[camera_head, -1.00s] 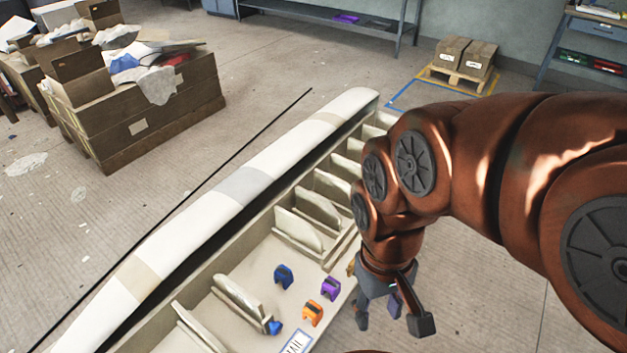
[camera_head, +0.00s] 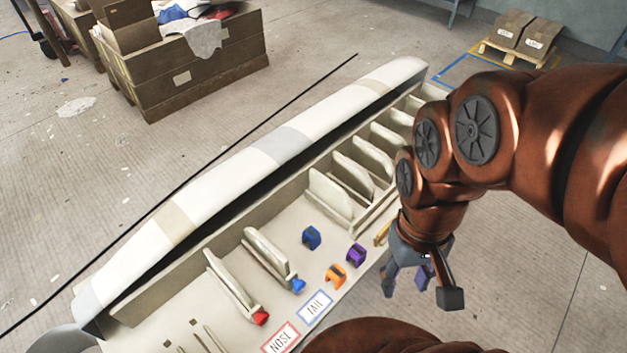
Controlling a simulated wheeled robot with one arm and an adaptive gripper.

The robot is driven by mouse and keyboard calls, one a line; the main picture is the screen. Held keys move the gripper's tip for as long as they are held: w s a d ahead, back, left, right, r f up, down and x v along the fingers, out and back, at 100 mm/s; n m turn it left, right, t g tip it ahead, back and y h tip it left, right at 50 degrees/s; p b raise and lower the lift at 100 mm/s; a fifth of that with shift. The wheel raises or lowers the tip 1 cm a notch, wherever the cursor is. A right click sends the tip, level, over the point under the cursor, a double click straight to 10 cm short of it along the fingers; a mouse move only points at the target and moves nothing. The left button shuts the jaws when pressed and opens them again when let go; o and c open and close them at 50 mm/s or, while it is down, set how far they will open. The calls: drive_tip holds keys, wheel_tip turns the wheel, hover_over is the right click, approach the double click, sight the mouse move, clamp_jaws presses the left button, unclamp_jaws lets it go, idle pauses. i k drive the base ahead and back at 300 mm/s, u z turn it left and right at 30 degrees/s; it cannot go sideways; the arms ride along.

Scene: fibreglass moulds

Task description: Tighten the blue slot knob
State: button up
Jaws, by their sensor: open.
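The blue knob (camera_head: 298,286) sits at the near end of a slot that holds an upright cream rib (camera_head: 268,256), by the blue-edged TAIL label (camera_head: 315,308). My gripper (camera_head: 419,293) hangs open, fingers downward, to the right of the mould bench (camera_head: 375,247) and apart from the blue knob. A small purple patch shows between its fingers; I cannot tell what it is. My arm hides part of the bench's far right side.
A red knob (camera_head: 261,318) sits by another rib near the NOSE label (camera_head: 281,339). Loose blue (camera_head: 312,238), purple (camera_head: 356,253) and orange (camera_head: 336,275) blocks lie on the bench. A long white mould (camera_head: 235,168) runs behind. Floor is clear at right.

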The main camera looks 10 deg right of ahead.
sight(299, 285)
drive_tip(key=z, duration=1.65)
drive_tip(key=k, duration=1.6)
drive_tip(key=u, duration=2.35)
